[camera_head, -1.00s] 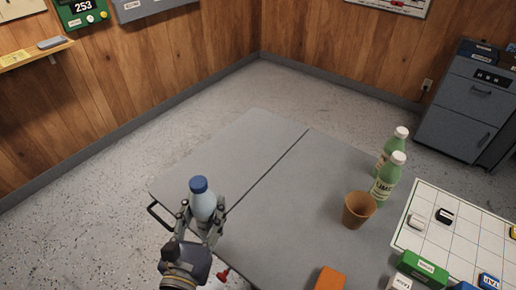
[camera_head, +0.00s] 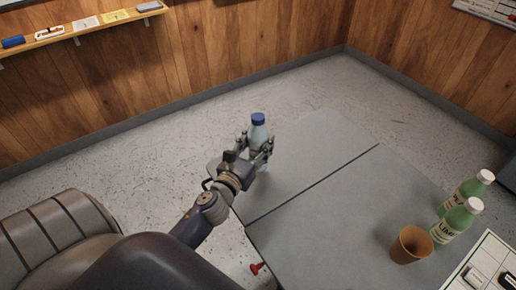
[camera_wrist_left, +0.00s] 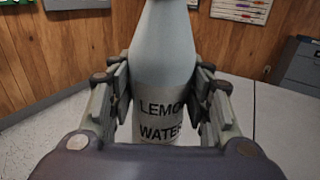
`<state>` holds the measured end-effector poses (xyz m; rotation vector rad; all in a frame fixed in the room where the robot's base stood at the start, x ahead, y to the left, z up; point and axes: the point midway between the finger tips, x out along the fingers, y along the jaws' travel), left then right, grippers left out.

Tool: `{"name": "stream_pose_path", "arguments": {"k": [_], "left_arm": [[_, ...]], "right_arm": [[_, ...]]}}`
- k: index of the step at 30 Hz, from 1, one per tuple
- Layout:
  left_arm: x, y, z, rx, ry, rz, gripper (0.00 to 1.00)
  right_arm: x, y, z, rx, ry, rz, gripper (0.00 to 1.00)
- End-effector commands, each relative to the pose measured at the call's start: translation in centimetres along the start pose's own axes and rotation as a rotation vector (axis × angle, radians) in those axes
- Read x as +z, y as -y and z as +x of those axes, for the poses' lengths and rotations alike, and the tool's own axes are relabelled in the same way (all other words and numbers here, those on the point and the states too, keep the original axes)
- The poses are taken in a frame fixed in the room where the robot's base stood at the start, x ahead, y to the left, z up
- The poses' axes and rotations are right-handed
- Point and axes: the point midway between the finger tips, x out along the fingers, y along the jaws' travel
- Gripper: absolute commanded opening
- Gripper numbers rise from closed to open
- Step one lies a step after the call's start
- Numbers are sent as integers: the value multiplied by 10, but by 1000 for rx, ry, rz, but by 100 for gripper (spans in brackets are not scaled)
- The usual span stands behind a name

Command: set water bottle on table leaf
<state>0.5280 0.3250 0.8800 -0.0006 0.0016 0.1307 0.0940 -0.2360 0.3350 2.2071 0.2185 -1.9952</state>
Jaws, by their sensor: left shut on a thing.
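The water bottle (camera_head: 258,131) is pale blue-white with a blue cap and stands upright in my left gripper (camera_head: 257,150). In the left wrist view the bottle (camera_wrist_left: 164,60) shows a label with "LEMO" and "WATER", and the fingers of my left gripper (camera_wrist_left: 164,100) press on both its sides. The bottle is over the far left part of the grey table leaf (camera_head: 310,140), left of the dark seam. My right gripper is not in view.
On the main table part (camera_head: 340,240), right of the seam, stand a brown cup (camera_head: 411,246) and two green bottles with white caps (camera_head: 457,222). A white gridded board (camera_head: 490,262) lies at the lower right. The leaf right of the bottle is clear.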

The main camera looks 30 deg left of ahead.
Motion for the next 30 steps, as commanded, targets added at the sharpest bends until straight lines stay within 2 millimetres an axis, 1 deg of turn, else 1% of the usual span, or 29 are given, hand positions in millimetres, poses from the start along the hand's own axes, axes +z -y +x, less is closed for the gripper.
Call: {"name": "stream_pose_path", "arguments": {"k": [1, 3, 6, 9, 15, 19, 22, 23, 24, 25, 30], "left_arm": [[-1, -1, 1, -1, 3, -1, 6], [-10, -1, 2, 1, 0, -4, 6], [-24, -1, 1, 2, 0, -5, 6], [-32, 0, 1, 0, 2, -3, 6], [-34, 0, 1, -2, 4, 0, 6], [-34, 0, 1, -2, 3, 0, 6], [-38, 0, 1, -2, 3, 1, 6], [-38, 0, 1, -1, -1, 1, 52], [-38, 0, 1, -1, -1, 1, 61], [-38, 0, 1, -1, -1, 1, 66], [-38, 0, 1, -1, -1, 0, 66]], "right_arm": [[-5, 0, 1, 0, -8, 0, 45], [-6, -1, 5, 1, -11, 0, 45], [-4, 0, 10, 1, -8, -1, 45], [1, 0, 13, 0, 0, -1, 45], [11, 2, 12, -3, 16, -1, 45], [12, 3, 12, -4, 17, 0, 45], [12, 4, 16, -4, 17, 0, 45], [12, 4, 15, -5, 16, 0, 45], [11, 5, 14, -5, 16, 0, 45], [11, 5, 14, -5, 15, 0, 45], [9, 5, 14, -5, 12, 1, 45]]}}
